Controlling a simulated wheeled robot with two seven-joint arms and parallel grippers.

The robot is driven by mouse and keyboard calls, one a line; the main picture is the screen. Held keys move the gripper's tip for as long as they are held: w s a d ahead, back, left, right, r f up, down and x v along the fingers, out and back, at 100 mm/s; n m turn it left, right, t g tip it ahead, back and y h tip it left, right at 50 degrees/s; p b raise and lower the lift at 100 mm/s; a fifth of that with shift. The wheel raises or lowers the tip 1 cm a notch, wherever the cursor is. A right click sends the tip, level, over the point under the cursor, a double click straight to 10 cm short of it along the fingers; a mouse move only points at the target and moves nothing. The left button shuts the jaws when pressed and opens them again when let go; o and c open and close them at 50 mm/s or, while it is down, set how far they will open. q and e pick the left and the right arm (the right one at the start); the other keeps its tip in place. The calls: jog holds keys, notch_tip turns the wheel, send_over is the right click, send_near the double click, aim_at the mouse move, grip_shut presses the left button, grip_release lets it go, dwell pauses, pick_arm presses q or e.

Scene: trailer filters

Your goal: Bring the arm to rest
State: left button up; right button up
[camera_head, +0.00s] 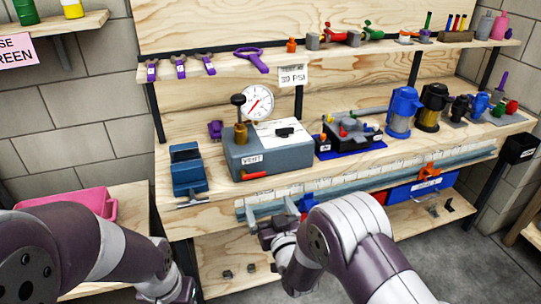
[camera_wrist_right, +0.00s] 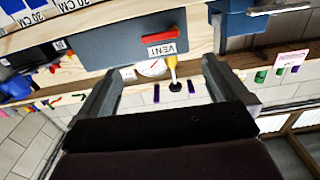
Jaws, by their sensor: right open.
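My right arm reaches up from the lower right in the head view. Its gripper (camera_head: 271,212) is in front of the bench's front edge, near the ruler strip. In the right wrist view the two fingers of this gripper (camera_wrist_right: 156,75) stand wide apart with nothing between them. The grey box labelled VENT (camera_head: 268,150) is beyond it; it also shows in the wrist view (camera_wrist_right: 125,48). My left arm comes in from the left, low in the head view. Its gripper (camera_head: 182,290) is partly cut off at the bottom edge, so its jaws cannot be made out.
The wooden bench (camera_head: 220,208) holds a blue vise (camera_head: 188,172), a round gauge (camera_head: 257,103) and several filter housings (camera_head: 403,108). A pink bin (camera_head: 92,201) stands at left. A lower shelf (camera_head: 225,255) lies below the bench. Grey floor is open at lower right.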

jog(key=s+d+f+g+h, duration=0.1)
jog(key=s+f+g, duration=0.15)
jog(key=f, duration=0.25)
jog(key=s+f+g+h, duration=0.1)
jog(key=s+f+g, duration=0.1)
jog(key=f+g, duration=0.15)
jog(key=s+d+g+h, duration=0.3)
jog(key=s+d+g, duration=0.6)
jog(key=s, duration=0.5)
jog(key=s+d+r+m+g, duration=0.2)
jog(key=s+d+r, duration=0.2)
jog(key=s+d, duration=0.3)
notch_tip(320, 180, up, 19)
jog(key=d+m+t+p, duration=0.1)
jog(key=d+p, duration=0.1)
jog(key=p, duration=1.4)
jog(key=shift+h, duration=0.4)
jog(key=shift+s, duration=0.1)
